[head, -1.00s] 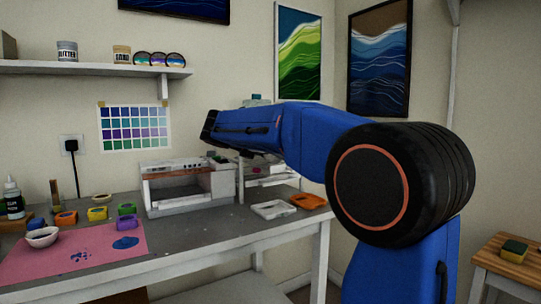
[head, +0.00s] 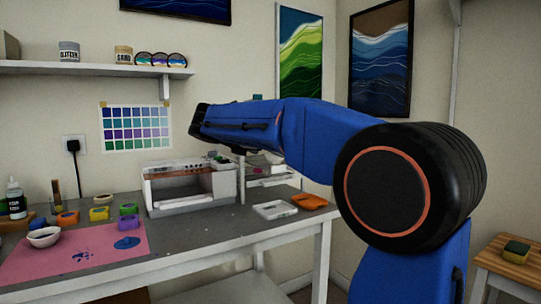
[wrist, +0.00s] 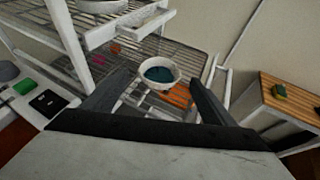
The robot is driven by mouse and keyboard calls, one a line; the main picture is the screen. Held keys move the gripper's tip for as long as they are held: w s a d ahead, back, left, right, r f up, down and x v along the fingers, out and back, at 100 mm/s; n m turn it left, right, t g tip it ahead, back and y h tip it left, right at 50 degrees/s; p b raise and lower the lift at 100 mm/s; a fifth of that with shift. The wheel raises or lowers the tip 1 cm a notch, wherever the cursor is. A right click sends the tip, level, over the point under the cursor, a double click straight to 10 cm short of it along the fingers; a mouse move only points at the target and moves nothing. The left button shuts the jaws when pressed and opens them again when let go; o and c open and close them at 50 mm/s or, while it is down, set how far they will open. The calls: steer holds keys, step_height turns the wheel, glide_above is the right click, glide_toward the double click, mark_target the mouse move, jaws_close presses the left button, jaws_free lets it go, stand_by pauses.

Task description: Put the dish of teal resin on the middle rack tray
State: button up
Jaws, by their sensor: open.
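The white dish of teal resin (wrist: 159,75) stands upright in the wrist view, on or just over a wire tray (wrist: 196,62) of the white rack. It looks level. My gripper (wrist: 160,86) is open, with one dark finger on each side of the dish and a visible gap to both. A higher rack level at the upper left of the wrist view holds another white dish (wrist: 102,5). In the head view the rack (head: 270,181) is partly behind my arm, and the dish and my fingertips are hidden.
Rack posts (wrist: 68,40) stand close on the left in the wrist view. An orange thing (wrist: 177,96) shows below through the wires. A wooden stool (head: 505,266) with a sponge (head: 516,252) stands at the right. A pink mat (head: 75,258) and several colored pots are on the bench at the left.

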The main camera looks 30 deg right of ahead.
steer(key=v, duration=0.7)
steer(key=shift+s+a, duration=0.2)
steer(key=shift+a, duration=0.05)
steer(key=s+a+f+m+y, duration=0.3)
steer(key=s+f+m+y, duration=0.3)
steer(key=s+f+m, duration=0.5)
steer(key=s+a+f+m+y, duration=0.4)
steer(key=s+f+m, duration=0.7)
steer(key=s+f, duration=1.3)
step_height(320, 180, down, 3)
steer(key=shift+s+a+f+m+g+y, duration=0.15)
steer(key=shift+s+f+m+g+y, duration=0.2)
steer(key=shift+y, duration=0.75)
